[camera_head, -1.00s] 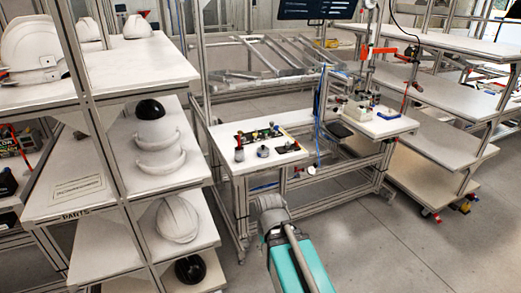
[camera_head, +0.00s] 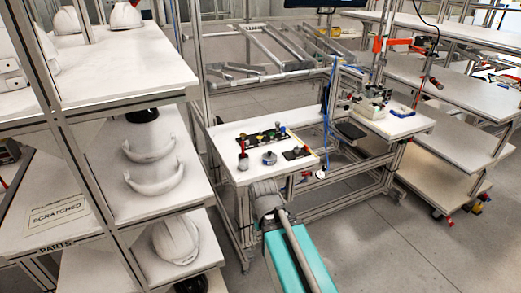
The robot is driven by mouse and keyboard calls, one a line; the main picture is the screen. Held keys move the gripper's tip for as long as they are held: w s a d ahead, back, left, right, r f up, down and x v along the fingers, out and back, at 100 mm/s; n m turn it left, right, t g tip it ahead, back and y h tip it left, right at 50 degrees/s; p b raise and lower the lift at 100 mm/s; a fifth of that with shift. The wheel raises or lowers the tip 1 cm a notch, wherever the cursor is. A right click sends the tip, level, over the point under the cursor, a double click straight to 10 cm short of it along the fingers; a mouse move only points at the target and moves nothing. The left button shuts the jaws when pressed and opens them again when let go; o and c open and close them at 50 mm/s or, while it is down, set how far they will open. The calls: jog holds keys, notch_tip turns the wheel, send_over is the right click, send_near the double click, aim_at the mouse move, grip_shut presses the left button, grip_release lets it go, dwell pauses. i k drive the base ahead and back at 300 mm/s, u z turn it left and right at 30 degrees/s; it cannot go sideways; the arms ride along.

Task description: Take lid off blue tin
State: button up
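I cannot make out a blue tin or its lid for certain; the items on the workbench are too small to tell. The white workbench (camera_head: 225,132) carries a round grey item (camera_head: 270,158), a small item with a red part (camera_head: 243,160) and a black strip with several small coloured pieces (camera_head: 262,137). My arm, teal and grey, reaches up from the bottom middle to the bench's front edge. My gripper's fingers do not show.
A shelf rack (camera_head: 130,72) with white helmet shells (camera_head: 150,160) stands at the left. A second bench at the right holds a blue-edged tray (camera_head: 402,111). Empty shelves (camera_head: 450,140) stand at the far right. The floor (camera_head: 370,245) at lower right is clear.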

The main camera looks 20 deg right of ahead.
aim_at(269, 155)
jog(key=i, duration=1)
jog(key=z, duration=0.05)
